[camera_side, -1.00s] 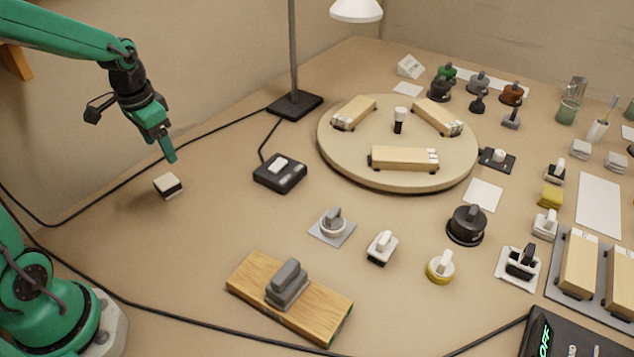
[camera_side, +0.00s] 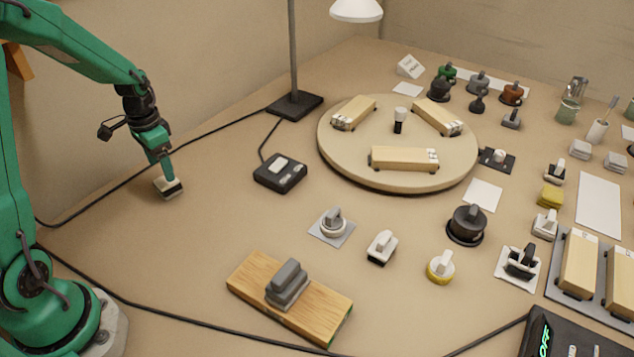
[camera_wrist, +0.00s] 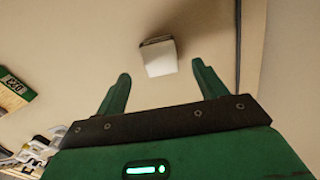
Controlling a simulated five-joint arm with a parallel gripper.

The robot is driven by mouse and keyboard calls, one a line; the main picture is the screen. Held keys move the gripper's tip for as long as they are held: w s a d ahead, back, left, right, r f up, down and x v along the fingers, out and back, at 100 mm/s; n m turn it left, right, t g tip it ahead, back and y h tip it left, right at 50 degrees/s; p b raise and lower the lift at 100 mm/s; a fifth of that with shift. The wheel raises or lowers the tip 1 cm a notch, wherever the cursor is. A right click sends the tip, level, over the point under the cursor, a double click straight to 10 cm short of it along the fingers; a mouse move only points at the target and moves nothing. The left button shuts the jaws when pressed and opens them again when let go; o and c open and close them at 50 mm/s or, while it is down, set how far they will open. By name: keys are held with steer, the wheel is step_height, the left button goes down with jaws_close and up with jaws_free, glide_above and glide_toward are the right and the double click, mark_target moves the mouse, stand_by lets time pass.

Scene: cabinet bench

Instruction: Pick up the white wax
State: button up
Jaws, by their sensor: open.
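The white wax is a small white block with a dark strip along one side. In the side view the block (camera_side: 170,191) sits on the bench at the left. My green gripper (camera_side: 168,176) is just over it, fingers pointing down, and a finger covers part of its top. In the wrist view the white block (camera_wrist: 160,58) lies ahead of the fingertips, roughly between their lines. My gripper (camera_wrist: 160,72) is open there, with nothing between its fingers. Whether a finger touches the block cannot be told.
A black cable (camera_side: 100,196) runs along the bench behind the block. A black switch box (camera_side: 280,173) stands to the right, with a lamp base (camera_side: 295,104) behind it. A wooden board (camera_side: 250,283) with a grey handle lies in front. Bench around the block is clear.

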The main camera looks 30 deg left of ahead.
mark_target(168, 186)
steer(key=shift+f, duration=0.35)
steer(key=shift+f, duration=0.1)
steer(key=shift+f, duration=2.5)
steer(key=c, duration=1.1)
steer(key=shift+r, duration=0.2)
